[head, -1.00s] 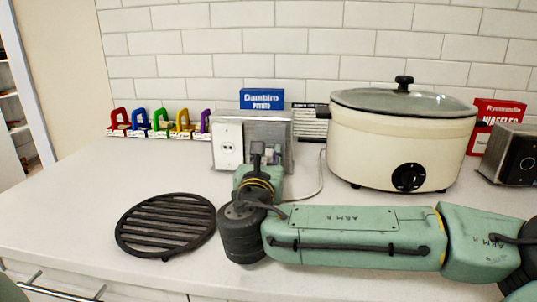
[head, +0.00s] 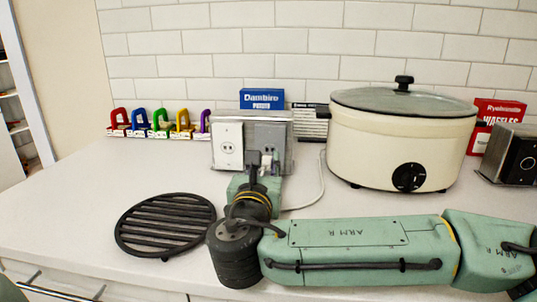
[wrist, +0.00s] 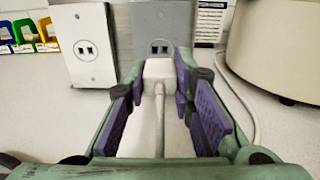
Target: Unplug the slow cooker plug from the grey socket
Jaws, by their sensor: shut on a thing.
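The grey socket (head: 266,137) is a grey plate on a metal box by the back wall. In the wrist view its outlet slots show uncovered on the grey socket (wrist: 161,25). My gripper (head: 263,163) is in front of it, its purple pads shut on the white slow cooker plug (wrist: 157,70). The plug appears apart from the socket, just in front of and below the slots. Its white cord (wrist: 160,112) runs back between the fingers. The cream slow cooker (head: 395,145) with a glass lid stands to the right. The plug is hidden in the head view.
A white socket (head: 229,145) is left of the grey one. Colored padlock-shaped items (head: 160,123) stand farther left. A black round grate (head: 165,225) lies front left. A toaster (head: 510,155) and boxes stand at the right. The left counter is mostly clear.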

